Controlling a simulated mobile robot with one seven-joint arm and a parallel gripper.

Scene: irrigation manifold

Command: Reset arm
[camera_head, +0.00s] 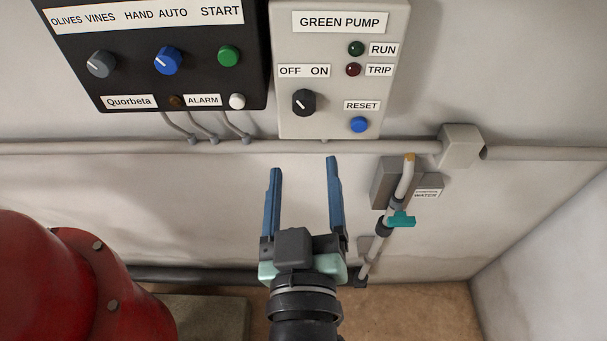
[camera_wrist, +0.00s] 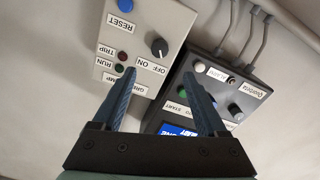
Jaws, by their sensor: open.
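My gripper (camera_head: 303,168) is open and empty, its two blue fingers apart and pointing up toward the wall. In the camera_head view it is below the grey GREEN PUMP box (camera_head: 288,95). In the wrist view the open fingers (camera_wrist: 183,75) appear in front of the wall boxes, upside down. The GREEN PUMP box carries a black OFF/ON knob (camera_head: 304,102), a blue RESET button (camera_head: 359,125), a green RUN lamp (camera_head: 356,48) and a dark red TRIP lamp (camera_head: 353,70). The RESET button also shows in the wrist view (camera_wrist: 126,4).
A black control box (camera_head: 84,82) with knobs and a green START button (camera_head: 228,56) is at upper left. A conduit (camera_head: 80,147) crosses the wall. A pipe with a teal valve handle (camera_head: 401,219) stands right of my gripper. A red rounded body (camera_head: 40,280) fills the lower left.

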